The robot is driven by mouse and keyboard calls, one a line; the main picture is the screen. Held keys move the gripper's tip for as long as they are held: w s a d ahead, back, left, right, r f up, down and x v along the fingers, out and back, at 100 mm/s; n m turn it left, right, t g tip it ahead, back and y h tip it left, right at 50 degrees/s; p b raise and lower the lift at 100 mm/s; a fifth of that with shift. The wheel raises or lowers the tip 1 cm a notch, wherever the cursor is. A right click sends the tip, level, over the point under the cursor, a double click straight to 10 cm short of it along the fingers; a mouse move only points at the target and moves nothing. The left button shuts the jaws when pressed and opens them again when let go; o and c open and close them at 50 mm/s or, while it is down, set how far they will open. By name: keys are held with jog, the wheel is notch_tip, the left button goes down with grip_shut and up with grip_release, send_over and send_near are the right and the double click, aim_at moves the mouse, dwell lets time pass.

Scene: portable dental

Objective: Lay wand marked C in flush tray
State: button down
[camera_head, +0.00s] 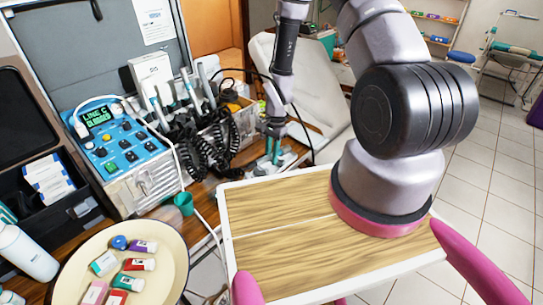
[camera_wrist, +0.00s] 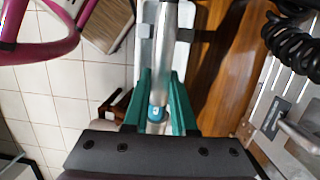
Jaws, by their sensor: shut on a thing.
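My gripper (camera_head: 274,150) is in the head view, pointing down past the right end of the wand rack. In the wrist view its teal fingers (camera_wrist: 158,112) are shut on a silver wand (camera_wrist: 158,60) with a blue band. I cannot read a letter on the wand.
A green cup (camera_head: 184,203), a round cream tray of small tubes (camera_head: 172,265) and a bare wooden tabletop (camera_head: 290,262) are nearer.

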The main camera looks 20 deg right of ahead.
jog(key=shift+f, duration=0.15)
jog(key=shift+f, duration=0.55)
jog(key=shift+f, duration=0.1)
dwell(0.4)
jog(key=c, duration=0.6)
grip_release()
jog(key=shift+c, duration=0.2)
jog(key=shift+w, duration=0.1)
jog(key=shift+v, duration=3.95)
